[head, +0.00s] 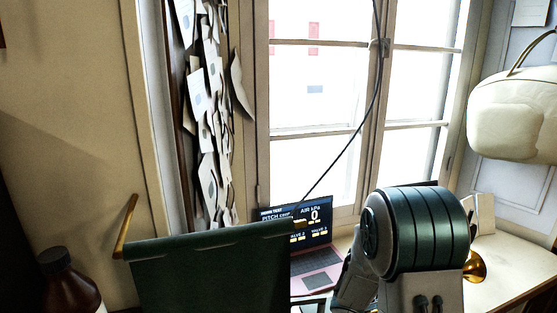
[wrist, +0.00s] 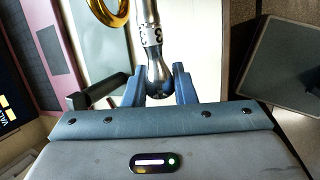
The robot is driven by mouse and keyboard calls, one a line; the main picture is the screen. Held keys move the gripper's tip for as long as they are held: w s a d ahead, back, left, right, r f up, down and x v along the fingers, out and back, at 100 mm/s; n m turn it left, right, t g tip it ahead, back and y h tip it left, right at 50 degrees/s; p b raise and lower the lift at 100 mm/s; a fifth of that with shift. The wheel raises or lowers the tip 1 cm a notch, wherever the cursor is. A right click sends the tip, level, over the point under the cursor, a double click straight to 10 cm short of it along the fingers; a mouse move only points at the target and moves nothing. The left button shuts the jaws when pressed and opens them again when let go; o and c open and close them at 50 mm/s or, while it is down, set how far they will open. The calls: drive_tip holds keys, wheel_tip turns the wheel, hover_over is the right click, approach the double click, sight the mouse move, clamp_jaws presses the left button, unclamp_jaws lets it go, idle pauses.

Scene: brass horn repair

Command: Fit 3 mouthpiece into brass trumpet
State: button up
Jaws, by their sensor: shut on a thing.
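In the wrist view my gripper (wrist: 159,74) is shut on a silver mouthpiece (wrist: 152,37) marked with a 3. Its rounded cup sits between the two blue fingers and its shank points away, toward the top of the picture. A curved piece of brass (wrist: 122,18) shows at the top edge, left of the shank; I cannot tell whether they touch. In the head view the flared brass bell of the trumpet (head: 476,267) shows on the desk at right. My arm hides the rest of the trumpet, the gripper and the mouthpiece there.
A pink laptop (head: 318,262) stands open on the desk (head: 520,275) by the window. A dark green chair back (head: 212,272) and a brown bottle (head: 70,282) are at front left. A dark flat panel (wrist: 290,75) lies at right in the wrist view.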

drive_tip(key=shift+d, duration=0.15)
drive_tip(key=o, duration=1.1)
drive_tip(key=shift+d, duration=0.1)
drive_tip(key=shift+a, duration=0.2)
drive_tip(key=s+r+m+h+p, duration=0.1)
drive_tip(key=s+r+m, duration=0.5)
drive_tip(key=r, duration=0.4)
drive_tip(key=s+r+m, duration=0.5)
drive_tip(key=s+r, duration=0.2)
drive_tip(key=r, duration=0.2)
drive_tip(key=s+a+r+m+y, duration=0.1)
drive_tip(key=s+m, duration=0.2)
drive_tip(key=s+a+r+m+y+b, duration=0.1)
drive_tip(key=s+m, duration=0.2)
drive_tip(key=s+a+r+m+b, duration=0.1)
drive_tip(key=s+m, duration=0.2)
drive_tip(key=shift+a+m+y, duration=0.2)
drive_tip(key=shift+m+y, duration=0.2)
